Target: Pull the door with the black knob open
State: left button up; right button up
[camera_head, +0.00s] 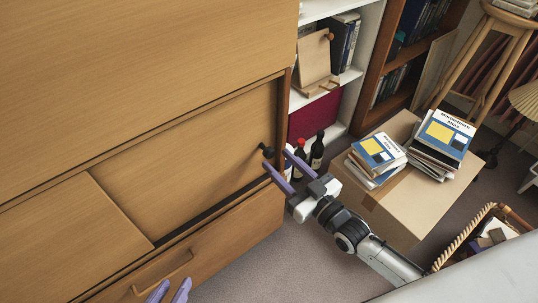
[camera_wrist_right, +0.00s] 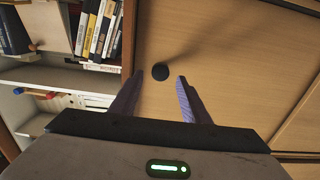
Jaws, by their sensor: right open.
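The wooden door (camera_head: 190,150) of the cabinet has a small black knob (camera_head: 267,152) near its right edge and looks shut. My right gripper (camera_head: 277,156) is open, its two purple fingers beside the knob in the head view. In the right wrist view the black knob (camera_wrist_right: 160,71) appears in the gap between the fingertips (camera_wrist_right: 154,78), slightly beyond them. I cannot tell whether a finger touches it. My left gripper (camera_head: 175,283) shows only as two separated purple fingertips at the bottom edge, empty, in front of the lower drawer.
A drawer (camera_head: 240,215) with a bar handle (camera_head: 163,273) lies below the door. Dark bottles (camera_head: 317,150) stand right of the cabinet. A cardboard box (camera_head: 420,205) carrying book stacks (camera_head: 376,158) is further right. Some carpet (camera_head: 300,260) is clear in front.

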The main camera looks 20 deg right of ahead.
aim_at(271, 154)
jog(key=b+x, duration=0.1)
jog(key=x, duration=0.4)
jog(key=shift+w, duration=0.15)
grip_shut()
